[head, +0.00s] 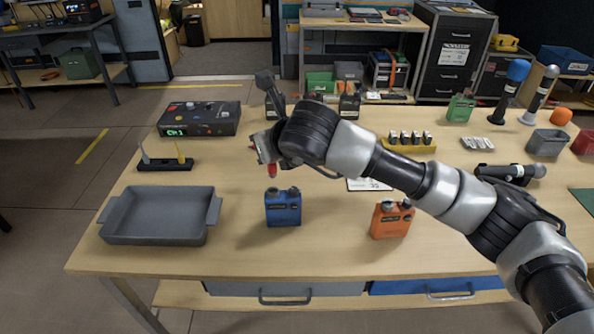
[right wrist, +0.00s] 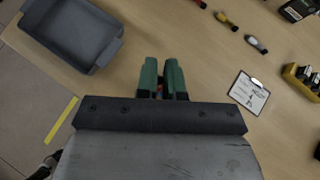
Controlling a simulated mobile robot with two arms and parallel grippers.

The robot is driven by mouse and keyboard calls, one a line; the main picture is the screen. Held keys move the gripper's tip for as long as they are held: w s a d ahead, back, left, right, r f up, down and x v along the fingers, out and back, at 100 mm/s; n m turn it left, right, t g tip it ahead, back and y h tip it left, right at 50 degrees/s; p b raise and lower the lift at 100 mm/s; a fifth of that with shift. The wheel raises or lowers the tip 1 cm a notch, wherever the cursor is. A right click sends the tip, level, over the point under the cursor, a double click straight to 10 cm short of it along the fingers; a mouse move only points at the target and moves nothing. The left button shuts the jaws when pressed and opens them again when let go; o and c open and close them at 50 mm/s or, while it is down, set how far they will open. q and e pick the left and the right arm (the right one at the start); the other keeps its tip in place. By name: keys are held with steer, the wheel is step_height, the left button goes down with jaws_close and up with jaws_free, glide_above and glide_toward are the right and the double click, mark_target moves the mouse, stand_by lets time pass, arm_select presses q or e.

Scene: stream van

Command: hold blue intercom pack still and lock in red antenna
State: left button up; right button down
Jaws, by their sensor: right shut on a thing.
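The blue intercom pack (head: 283,208) stands upright on the table near the front middle, with two dark knobs on top. My right gripper (head: 263,152) is above and behind it in the head view, apart from it. It is shut on a small red piece (head: 272,171), apparently the red antenna, whose red end points down. In the right wrist view only a sliver of red shows between the green fingers (right wrist: 162,80). Most of the piece is hidden by the gripper. The pack's top socket is too small to make out. My left gripper is not in view.
A grey tray (head: 157,238) sits at the front left and an orange pack (head: 391,219) to the right. A black CH1 box (head: 199,118) and a small black stand (head: 166,164) are at the left. A clipboard (right wrist: 248,91) lies right of the fingers.

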steer(key=shift+w+a+r+m+t+h, duration=0.25)
steer(key=shift+w+r+m+h, duration=0.2)
steer(key=shift+w+r, duration=0.4)
steer(key=shift+f, duration=1.75)
